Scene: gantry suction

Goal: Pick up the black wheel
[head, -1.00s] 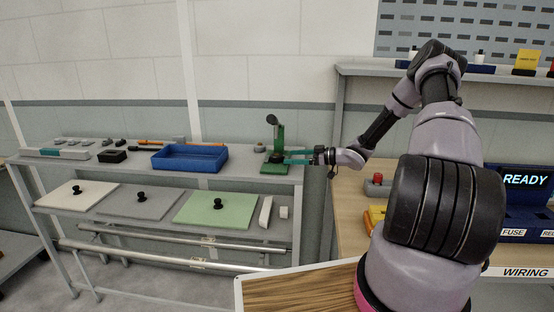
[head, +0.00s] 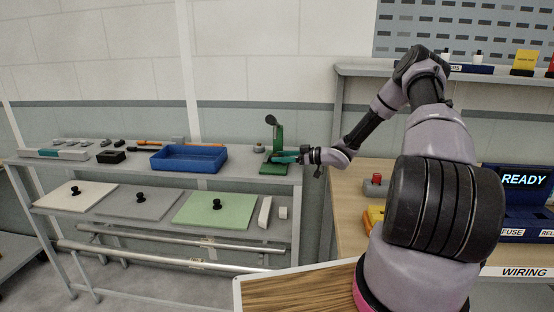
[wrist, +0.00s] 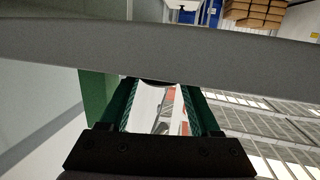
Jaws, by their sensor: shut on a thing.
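A green stand (head: 279,135) with a dark round head at its top stands at the right end of the grey bench. My gripper (head: 273,157) reaches in from the right, low at the stand's base, with its teal fingers close together. A small dark piece, which I take for the black wheel, is between the fingertips and mostly hidden by them in the head view. In the wrist view a dark curved edge of the wheel (wrist: 156,82) shows between the tips of my gripper (wrist: 158,88).
A blue tray (head: 190,158) and a small black box (head: 111,157) are left of the stand. The shelf below holds panels with black knobs, including a green panel (head: 240,211). A wooden workbench (head: 350,190) stands to the right. A grey band (wrist: 60,42) crosses the wrist view.

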